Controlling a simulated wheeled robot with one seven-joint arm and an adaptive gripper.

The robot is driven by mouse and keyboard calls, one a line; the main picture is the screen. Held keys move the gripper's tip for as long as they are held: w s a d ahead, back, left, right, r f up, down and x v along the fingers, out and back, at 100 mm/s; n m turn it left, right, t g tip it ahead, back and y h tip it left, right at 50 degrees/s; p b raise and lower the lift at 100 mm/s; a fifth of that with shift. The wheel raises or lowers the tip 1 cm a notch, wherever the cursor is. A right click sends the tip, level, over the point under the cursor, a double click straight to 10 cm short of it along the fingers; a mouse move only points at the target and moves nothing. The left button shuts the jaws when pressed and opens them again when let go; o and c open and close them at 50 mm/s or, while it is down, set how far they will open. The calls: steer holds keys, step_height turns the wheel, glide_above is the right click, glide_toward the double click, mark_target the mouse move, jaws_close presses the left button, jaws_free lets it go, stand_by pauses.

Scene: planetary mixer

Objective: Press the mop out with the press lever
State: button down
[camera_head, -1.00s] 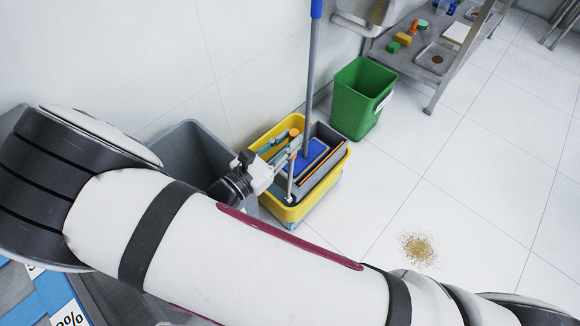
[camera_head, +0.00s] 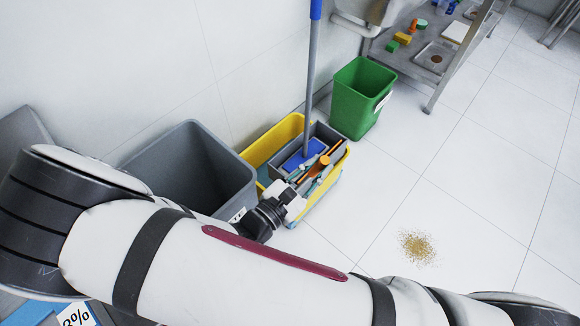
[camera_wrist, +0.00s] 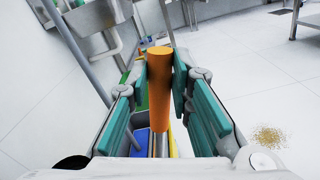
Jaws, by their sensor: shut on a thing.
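My gripper (camera_head: 308,183) is closed around the orange press lever handle (camera_wrist: 159,85), which stands between its green finger pads in the wrist view. The handle (camera_head: 320,164) also shows in the head view, at the front right part of the grey wringer (camera_head: 325,132). The mop's grey pole (camera_head: 309,75) rises from the wringer, nearly upright. Its blue head (camera_head: 303,154) lies inside the wringer. The wringer sits in the yellow bucket (camera_head: 262,150). My gripper and the lever hide part of the bucket's front.
A grey bin (camera_head: 190,150) stands left of the bucket, close to my arm. A green bin (camera_head: 357,105) stands behind it to the right. A steel table (camera_head: 440,82) is at the back. Brown crumbs (camera_head: 418,247) lie on the open floor to the right.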

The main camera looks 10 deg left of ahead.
steer(key=shift+s+d+f, duration=0.15)
steer(key=shift+s+d, duration=0.3)
steer(key=shift+d, duration=0.2)
steer(key=shift+m, duration=0.3)
